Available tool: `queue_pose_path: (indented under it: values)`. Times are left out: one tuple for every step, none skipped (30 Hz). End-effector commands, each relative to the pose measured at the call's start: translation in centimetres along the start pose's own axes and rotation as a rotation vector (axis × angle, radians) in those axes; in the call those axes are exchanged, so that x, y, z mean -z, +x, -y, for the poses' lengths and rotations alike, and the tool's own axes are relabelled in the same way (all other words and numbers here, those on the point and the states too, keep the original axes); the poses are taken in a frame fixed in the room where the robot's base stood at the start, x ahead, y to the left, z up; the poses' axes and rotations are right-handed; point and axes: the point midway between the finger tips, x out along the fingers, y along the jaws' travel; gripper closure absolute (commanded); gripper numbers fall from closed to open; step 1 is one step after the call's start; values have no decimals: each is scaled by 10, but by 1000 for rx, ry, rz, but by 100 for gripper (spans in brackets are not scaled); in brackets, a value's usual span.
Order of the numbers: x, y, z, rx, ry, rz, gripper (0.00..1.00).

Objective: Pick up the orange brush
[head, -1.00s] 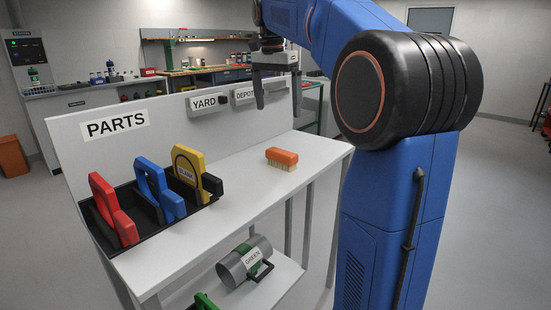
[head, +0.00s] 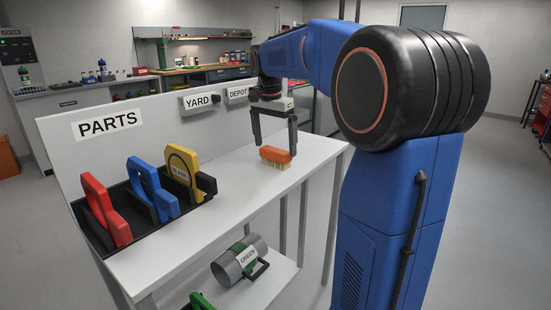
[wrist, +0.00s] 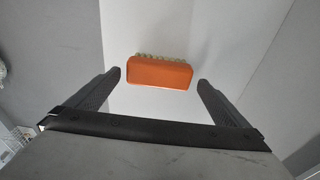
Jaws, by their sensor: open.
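The orange brush (head: 277,154) lies on the white table, bristles down, right of the parts tray. My gripper (head: 275,148) points down, with its fingertips close to the brush in the head view; whether they reach down past its sides I cannot tell there. In the wrist view the orange brush (wrist: 160,72) shows between and beyond the two open fingers of my gripper (wrist: 158,80), with gaps on both sides. Its pale bristles show along its far edge. My gripper is open and holds nothing.
A black tray (head: 92,232) with red, blue and yellow handled pieces stands at the table's left. An upright panel with PARTS, YARD and DEPOT signs (head: 107,124) runs behind. A grey cylinder marked GREEN (head: 228,268) lies on the lower shelf. The table (head: 235,190) around the brush is clear.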

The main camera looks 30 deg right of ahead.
Motion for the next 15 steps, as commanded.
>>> queue_pose_path:
  values:
    - [-1,8,-2,-2,0,1,0]
    - [-2,12,-3,-2,0,1,0]
    - [-1,17,-2,-1,0,1,0]
    - [-1,20,-2,-1,0,1,0]
    - [-1,24,-2,-2,0,1,0]
    - [-1,27,-2,-2,0,1,0]
    - [-1,28,-2,-1,0,1,0]
    - [-1,30,-2,-1,0,0,0]
    - [-1,31,-2,0,0,0,0]
    - [-1,32,-2,0,0,0,0]
    - [-1,32,-2,0,0,0,0]
    - [-1,32,-2,0,0,0,0]
    - [-1,32,-2,0,0,0,0]
    - [-1,32,-2,0,0,0,0]
    - [-1,32,-2,0,0,0,0]
